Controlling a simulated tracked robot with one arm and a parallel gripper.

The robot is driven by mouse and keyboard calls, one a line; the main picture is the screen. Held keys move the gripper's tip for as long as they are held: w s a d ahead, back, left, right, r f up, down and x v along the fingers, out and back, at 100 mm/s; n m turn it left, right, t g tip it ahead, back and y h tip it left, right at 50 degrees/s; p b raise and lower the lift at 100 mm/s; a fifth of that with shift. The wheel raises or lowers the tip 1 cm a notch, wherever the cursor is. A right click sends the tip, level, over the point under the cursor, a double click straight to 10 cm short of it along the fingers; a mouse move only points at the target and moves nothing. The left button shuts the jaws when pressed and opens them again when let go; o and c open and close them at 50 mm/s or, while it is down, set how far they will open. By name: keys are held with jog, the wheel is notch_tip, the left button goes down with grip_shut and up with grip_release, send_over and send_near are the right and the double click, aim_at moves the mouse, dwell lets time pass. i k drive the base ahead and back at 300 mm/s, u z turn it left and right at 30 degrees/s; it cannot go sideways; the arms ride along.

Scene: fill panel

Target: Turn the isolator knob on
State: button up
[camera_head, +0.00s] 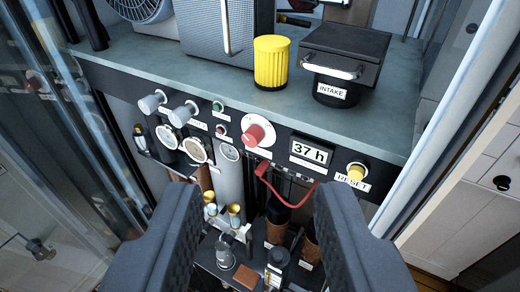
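A red knob on a round white plate (256,134) sits on the dark front panel, near the middle. It is the likeliest isolator knob; the small label below it is too small to read. I cannot tell its on or off position. My gripper (257,195) is open and empty. Its two dark fingers stand wide apart in the lower part of the view, below the knob and nearer to me. Nothing covers the knob.
Left of the knob are grey knobs (183,113), round gauges (196,150) and small green and red buttons. A yellow cap (271,62) stands above.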

aim_at(255, 135)
jog(key=u, duration=2.4)
jog(key=k, duration=1.95)
jog(key=z, duration=1.35)
jog(key=i, duration=1)
jog(key=z, duration=0.05)
